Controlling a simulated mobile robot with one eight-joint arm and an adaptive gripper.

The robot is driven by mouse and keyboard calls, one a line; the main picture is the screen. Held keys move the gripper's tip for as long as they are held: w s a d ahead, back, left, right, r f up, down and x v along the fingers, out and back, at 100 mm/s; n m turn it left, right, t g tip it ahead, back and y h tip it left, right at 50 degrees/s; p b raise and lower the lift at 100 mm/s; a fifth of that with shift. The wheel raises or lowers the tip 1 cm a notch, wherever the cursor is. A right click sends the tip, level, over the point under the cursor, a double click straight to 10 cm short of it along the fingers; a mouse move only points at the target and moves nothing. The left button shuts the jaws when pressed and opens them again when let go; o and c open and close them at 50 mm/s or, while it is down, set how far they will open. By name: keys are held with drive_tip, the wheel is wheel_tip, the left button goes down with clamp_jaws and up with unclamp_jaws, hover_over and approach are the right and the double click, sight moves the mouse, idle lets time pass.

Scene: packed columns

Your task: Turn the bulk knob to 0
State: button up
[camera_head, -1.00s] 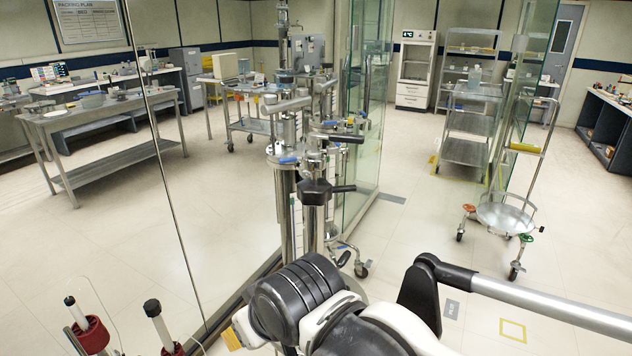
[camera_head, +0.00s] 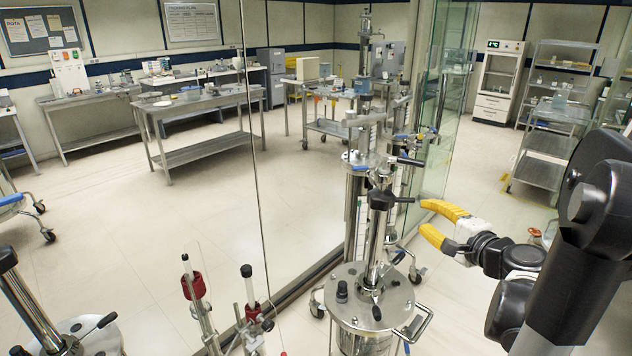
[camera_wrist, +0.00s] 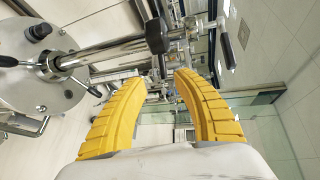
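A steel column assembly stands upright in the head view, with a black knob (camera_head: 381,200) and side lever (camera_head: 404,200) near its top. At its base a round steel lid (camera_head: 368,300) carries a small black knob (camera_head: 342,290) and a black-tipped lever (camera_head: 376,308). No readable label tells which one is the bulk knob. My gripper (camera_head: 424,217) is open and empty, its yellow fingers pointing left, just right of the upper knob in the picture. In the wrist view my gripper (camera_wrist: 160,78) shows the upper knob (camera_wrist: 156,36) beyond its fingertips, apart from them.
A glass panel edge (camera_head: 251,150) stands left of the column and another glass wall (camera_head: 445,110) behind it. Red-clamped tubes (camera_head: 194,286) stand at the front. A second column lid (camera_head: 85,335) is at lower left. Steel tables (camera_head: 205,103) stand at the back.

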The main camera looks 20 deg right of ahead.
sight(407, 201)
drive_tip(key=x, duration=0.3)
drive_tip(key=b+x, duration=0.1)
drive_tip(key=x, duration=0.3)
drive_tip(key=d+b+x, duration=0.1)
drive_tip(key=x, duration=0.2)
drive_tip(key=shift+w+d, duration=0.15)
drive_tip(key=shift+w, duration=0.15)
clamp_jaws()
